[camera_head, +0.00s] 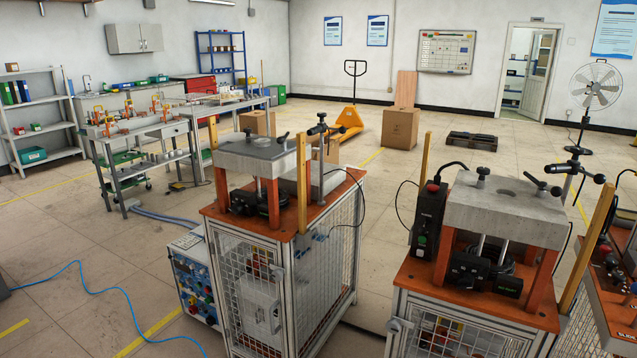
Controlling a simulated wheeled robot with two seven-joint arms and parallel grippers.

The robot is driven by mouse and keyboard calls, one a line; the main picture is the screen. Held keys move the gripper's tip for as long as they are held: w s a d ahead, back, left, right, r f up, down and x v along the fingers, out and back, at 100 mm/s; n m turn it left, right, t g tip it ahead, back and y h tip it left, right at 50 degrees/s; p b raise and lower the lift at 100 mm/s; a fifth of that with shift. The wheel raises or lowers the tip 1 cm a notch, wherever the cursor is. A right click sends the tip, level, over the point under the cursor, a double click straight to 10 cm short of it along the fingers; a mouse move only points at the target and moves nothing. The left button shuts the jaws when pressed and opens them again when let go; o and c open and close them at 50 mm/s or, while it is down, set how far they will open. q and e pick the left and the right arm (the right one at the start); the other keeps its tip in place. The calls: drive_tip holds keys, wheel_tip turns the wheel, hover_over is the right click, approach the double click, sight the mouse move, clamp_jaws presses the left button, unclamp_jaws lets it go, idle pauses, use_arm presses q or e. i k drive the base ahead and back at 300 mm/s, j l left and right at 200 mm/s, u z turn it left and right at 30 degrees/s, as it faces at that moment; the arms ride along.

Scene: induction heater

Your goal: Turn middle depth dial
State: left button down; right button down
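Two heater stations stand in front of me, one with a grey top block (254,157) at centre left and one with a grey top block (505,216) at right. Black knobs sit on the blocks: a small knob (482,174) and a lever-like handle (541,186) on the right block. Taller black handles on posts rise behind the left block (319,127) and behind the right block (575,167). A control box (190,278) with small coloured knobs stands left of the left station. I cannot tell which of these is the middle depth dial. Neither gripper shows.
A third station (618,268) is cut off at the right edge. Wooden posts (302,182) and black cables stand around the stations. A blue hose (95,292) crosses the open floor at left. Cardboard boxes (400,127) and a yellow pallet jack (350,115) stand behind.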

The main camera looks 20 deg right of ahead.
sight(466, 280)
drive_tip(key=z, duration=1.55)
